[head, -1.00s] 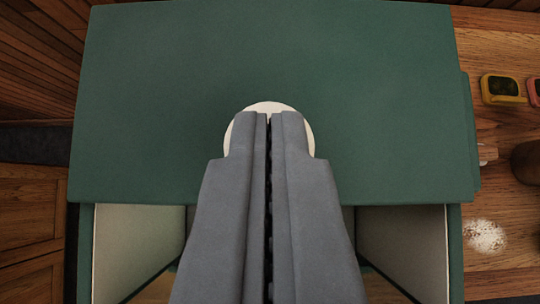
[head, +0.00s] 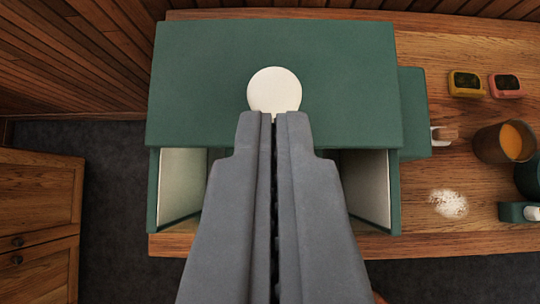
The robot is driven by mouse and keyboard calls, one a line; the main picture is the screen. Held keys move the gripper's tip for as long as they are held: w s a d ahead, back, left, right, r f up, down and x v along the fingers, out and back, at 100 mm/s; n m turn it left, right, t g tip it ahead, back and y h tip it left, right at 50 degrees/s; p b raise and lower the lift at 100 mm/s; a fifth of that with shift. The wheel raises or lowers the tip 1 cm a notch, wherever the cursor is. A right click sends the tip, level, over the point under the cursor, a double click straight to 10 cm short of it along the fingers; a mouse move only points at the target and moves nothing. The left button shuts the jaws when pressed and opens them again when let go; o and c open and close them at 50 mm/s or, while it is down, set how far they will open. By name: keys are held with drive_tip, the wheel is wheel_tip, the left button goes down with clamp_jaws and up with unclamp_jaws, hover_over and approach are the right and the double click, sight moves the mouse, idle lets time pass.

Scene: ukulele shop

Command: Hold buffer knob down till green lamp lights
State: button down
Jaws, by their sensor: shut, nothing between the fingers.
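The buffer is a dark green box (head: 200,80) on a wooden bench. Its round cream knob (head: 273,86) sits on the top face, near the middle. My gripper (head: 272,114) is shut and empty. Its fingertips overlap the knob's near edge in the picture, and most of the knob shows beyond them. I cannot tell whether the tips touch it. No lit green lamp shows. The box's open front, with pale inner walls, is partly hidden behind my gripper.
On the bench (head: 455,235) to the right are a yellow-framed block (head: 466,83), a pink-framed block (head: 505,85), a brown cup (head: 490,143) with orange contents, and a patch of white powder (head: 449,204). A wooden cabinet (head: 35,210) stands at the left.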

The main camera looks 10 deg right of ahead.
drive_tip(key=shift+v, duration=1.65)
drive_tip(key=s+f+n+t+y, duration=0.1)
drive_tip(key=s+f+t, duration=0.2)
drive_tip(key=s+f, duration=0.3)
drive_tip(key=s+d+f+n+t+y, duration=0.1)
drive_tip(key=s+f+t, duration=0.1)
drive_tip(key=s+f, duration=0.5)
drive_tip(key=s+f+n+t, duration=0.1)
drive_tip(key=s+f+t, duration=0.2)
drive_tip(key=s, duration=1.2)
wheel_tip(320, 180, down, 3)
drive_tip(key=shift+s+d+f+n+t+y, duration=0.15)
drive_tip(key=shift+s+d+n+t+y, duration=0.15)
drive_tip(key=shift+s+d+y, duration=0.1)
